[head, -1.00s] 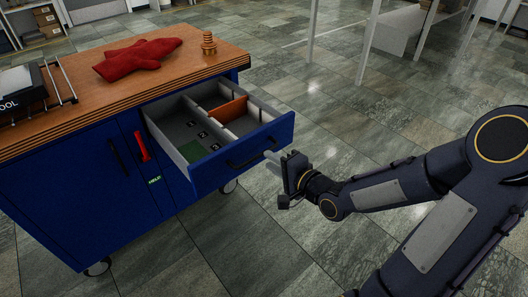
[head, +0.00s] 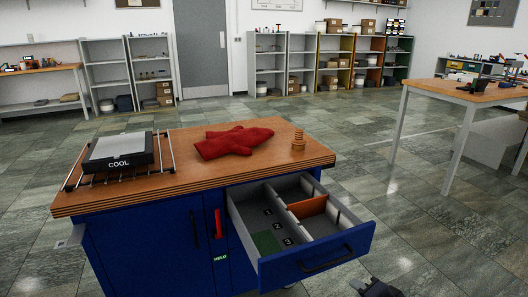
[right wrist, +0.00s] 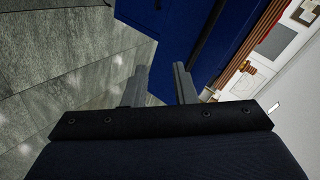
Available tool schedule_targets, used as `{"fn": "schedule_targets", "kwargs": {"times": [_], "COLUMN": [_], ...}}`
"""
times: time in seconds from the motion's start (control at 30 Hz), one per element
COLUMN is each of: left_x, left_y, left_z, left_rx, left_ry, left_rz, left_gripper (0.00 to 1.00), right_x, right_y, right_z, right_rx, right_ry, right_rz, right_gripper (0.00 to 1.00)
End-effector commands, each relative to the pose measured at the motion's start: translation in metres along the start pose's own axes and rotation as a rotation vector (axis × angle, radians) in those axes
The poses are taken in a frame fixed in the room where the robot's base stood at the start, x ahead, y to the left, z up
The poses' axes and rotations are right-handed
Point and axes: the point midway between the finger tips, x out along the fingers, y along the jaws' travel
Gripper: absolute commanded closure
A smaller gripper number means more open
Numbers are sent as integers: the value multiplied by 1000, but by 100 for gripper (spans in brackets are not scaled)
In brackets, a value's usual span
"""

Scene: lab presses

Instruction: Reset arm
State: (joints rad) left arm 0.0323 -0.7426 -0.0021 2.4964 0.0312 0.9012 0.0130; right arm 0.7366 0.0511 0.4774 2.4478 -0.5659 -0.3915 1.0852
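My right gripper (head: 380,288) shows only as a dark piece at the bottom edge of the head view, to the right of the open drawer (head: 315,262). In the right wrist view its two grey fingers (right wrist: 160,86) stand apart with nothing between them, so it is open and empty. The blue cabinet (right wrist: 165,50) lies beyond the fingertips; no contact can be made out. My left gripper does not show.
The blue cabinet (head: 150,245) carries a red mitt (head: 235,141), a wooden screw-like piece (head: 298,140) and a COOL plate (head: 118,150) on a rack. The drawer sticks out to the front right. A wooden table (head: 460,92) stands at far right; floor between is clear.

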Motion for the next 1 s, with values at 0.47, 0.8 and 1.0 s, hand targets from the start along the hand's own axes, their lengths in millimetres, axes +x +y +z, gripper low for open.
{"fn": "schedule_targets", "kwargs": {"times": [0.47, 0.8, 1.0], "left_x": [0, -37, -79], "left_y": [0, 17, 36], "left_z": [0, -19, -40], "left_rx": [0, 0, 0], "left_ry": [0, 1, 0], "left_rz": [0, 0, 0], "left_gripper": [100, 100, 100], "right_x": [-144, -205, -230], "right_y": [14, -25, -64], "right_z": [55, 78, 58], "right_rx": [-535, -636, -636], "right_ry": [-304, -491, -490], "right_rz": [306, 187, 189], "right_gripper": [75, 75, 75]}}
